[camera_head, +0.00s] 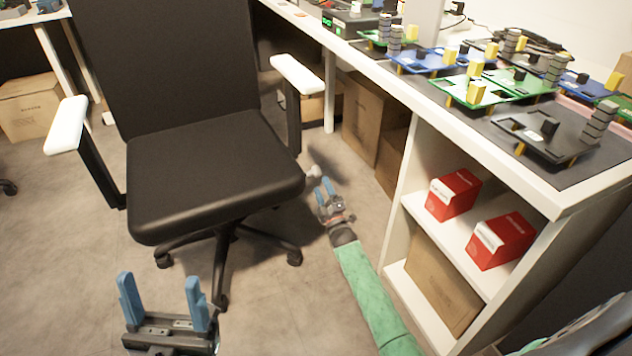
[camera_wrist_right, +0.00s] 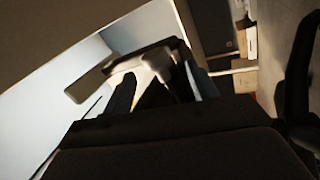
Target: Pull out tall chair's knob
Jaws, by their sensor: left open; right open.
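The tall black chair (camera_head: 205,175) stands left of centre in the head view, with white armrests. Its small grey knob (camera_head: 313,172) sticks out at the right edge of the seat. My right gripper (camera_head: 323,187) is open, with its blue fingertips just beside the knob; touching or apart is unclear. In the dark right wrist view, a pale rounded piece (camera_wrist_right: 160,60), seemingly the knob, shows between the open fingers. My left gripper (camera_head: 160,284) is open and empty above the floor, in front of the chair.
A white shelf unit (camera_head: 400,210) with red boxes (camera_head: 453,195) stands right of my right arm. Its worktop carries circuit boards (camera_head: 495,88). Cardboard boxes (camera_head: 365,118) stand behind, beneath the desk. The floor (camera_head: 280,310) between the grippers is clear.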

